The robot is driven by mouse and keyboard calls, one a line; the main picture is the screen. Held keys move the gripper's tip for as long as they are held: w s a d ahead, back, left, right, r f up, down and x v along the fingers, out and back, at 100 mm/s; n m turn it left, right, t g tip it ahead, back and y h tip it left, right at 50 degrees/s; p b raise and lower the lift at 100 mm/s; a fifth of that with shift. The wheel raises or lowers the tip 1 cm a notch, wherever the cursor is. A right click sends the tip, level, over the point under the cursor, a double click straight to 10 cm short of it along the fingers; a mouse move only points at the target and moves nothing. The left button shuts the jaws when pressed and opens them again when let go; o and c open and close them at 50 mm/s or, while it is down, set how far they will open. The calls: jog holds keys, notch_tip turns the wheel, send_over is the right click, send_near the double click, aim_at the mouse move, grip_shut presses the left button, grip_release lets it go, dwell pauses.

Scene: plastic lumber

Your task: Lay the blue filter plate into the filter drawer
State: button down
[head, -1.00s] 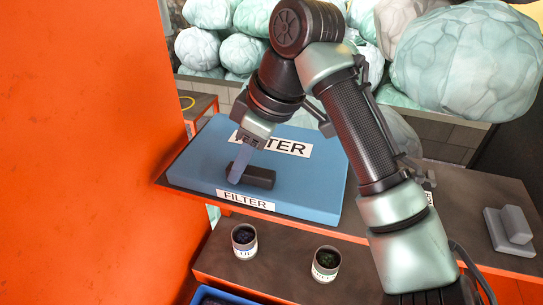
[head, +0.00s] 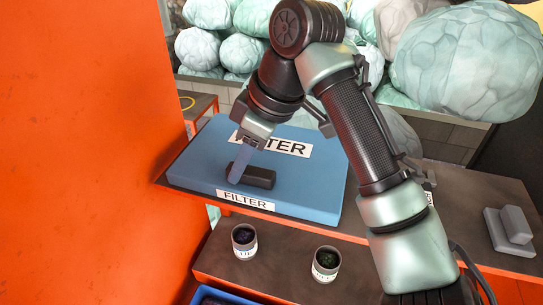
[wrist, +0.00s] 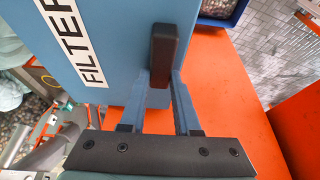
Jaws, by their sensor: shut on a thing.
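The blue filter plate (head: 205,165) is a wide, flat blue slab with white FILTER labels and a dark block handle (head: 258,178) on top, near its front edge. It lies over the dark bench top at the left in the head view. My gripper (head: 238,178) reaches down onto the handle and is shut on it. In the wrist view the two fingers stand on either side of the handle (wrist: 165,50), with the blue plate (wrist: 115,35) around it. I cannot make out the filter drawer as a separate thing; whatever is under the plate is hidden.
An orange wall (head: 80,150) stands close to the left of the plate. Two labelled cups (head: 244,240) (head: 326,264) stand on a lower shelf in front, above a blue bin (head: 212,296). A grey block (head: 508,230) sits on the bench at right. Pale wrapped bales (head: 470,60) fill the back.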

jog(key=shift+r, duration=0.15)
jog(key=shift+r+p, duration=1.4)
jog(key=shift+p, duration=0.2)
jog(key=shift+s+a+f, duration=0.1)
jog(key=shift+s+a, duration=0.15)
jog(key=shift+s, duration=0.2)
jog(key=s+a+p, duration=0.2)
jog(key=s+a, duration=0.2)
jog(key=s, duration=0.5)
jog(key=s+a+p, duration=0.3)
jog(key=s+a, duration=0.1)
jog(key=s, duration=0.6)
jog(key=shift+s, duration=0.25)
